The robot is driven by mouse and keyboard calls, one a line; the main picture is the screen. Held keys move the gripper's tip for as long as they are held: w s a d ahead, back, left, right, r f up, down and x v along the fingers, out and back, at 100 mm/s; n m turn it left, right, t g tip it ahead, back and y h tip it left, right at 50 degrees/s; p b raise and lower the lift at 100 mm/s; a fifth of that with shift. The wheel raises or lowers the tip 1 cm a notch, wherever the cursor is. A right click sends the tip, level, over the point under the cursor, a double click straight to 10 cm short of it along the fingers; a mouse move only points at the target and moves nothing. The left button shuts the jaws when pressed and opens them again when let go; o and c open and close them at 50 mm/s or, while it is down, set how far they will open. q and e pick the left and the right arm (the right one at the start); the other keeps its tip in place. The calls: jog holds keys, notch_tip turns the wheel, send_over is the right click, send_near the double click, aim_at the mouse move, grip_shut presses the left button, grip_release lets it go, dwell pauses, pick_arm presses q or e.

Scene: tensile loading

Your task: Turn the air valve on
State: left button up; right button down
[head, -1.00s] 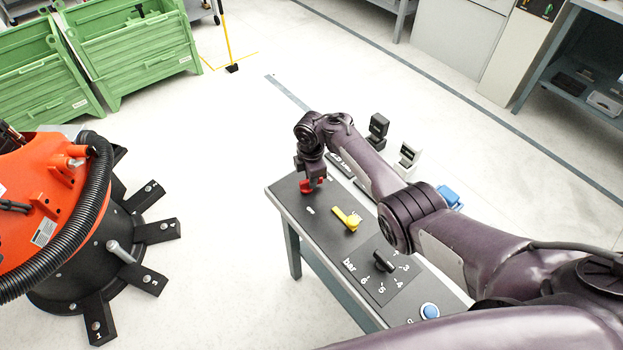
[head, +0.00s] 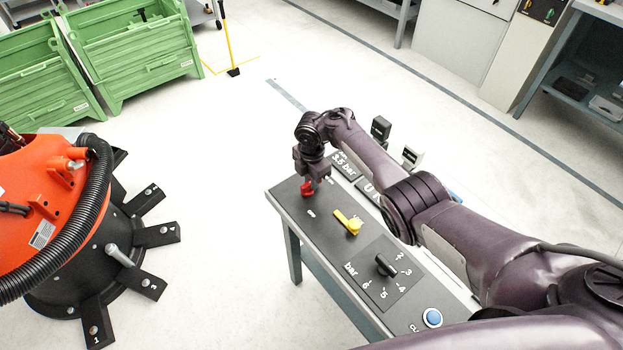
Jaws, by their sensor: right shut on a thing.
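The console (head: 330,238) is a narrow dark-topped table with controls along it. A red handle (head: 307,189) sits at its far left end. My right gripper (head: 308,181) points down over this handle and is shut on it, hiding its upper part. A yellow lever (head: 348,223) lies nearer on the same top, apart from the gripper. A display (head: 345,165) behind the red handle reads "3.5 bar". My left gripper is not in view.
A black dial (head: 386,265) with bar numbers and a blue button (head: 432,317) are nearer on the console. My right arm crosses above its back edge. An orange and black machine (head: 75,220) stands left, green crates (head: 140,60) behind it. Floor between is clear.

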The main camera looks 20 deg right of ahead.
jog(key=shift+f, duration=0.1)
jog(key=c, duration=1.4)
grip_release()
notch_tip(320, 180, up, 8)
jog(key=shift+f+p, duration=0.1)
jog(key=shift+p, duration=0.95)
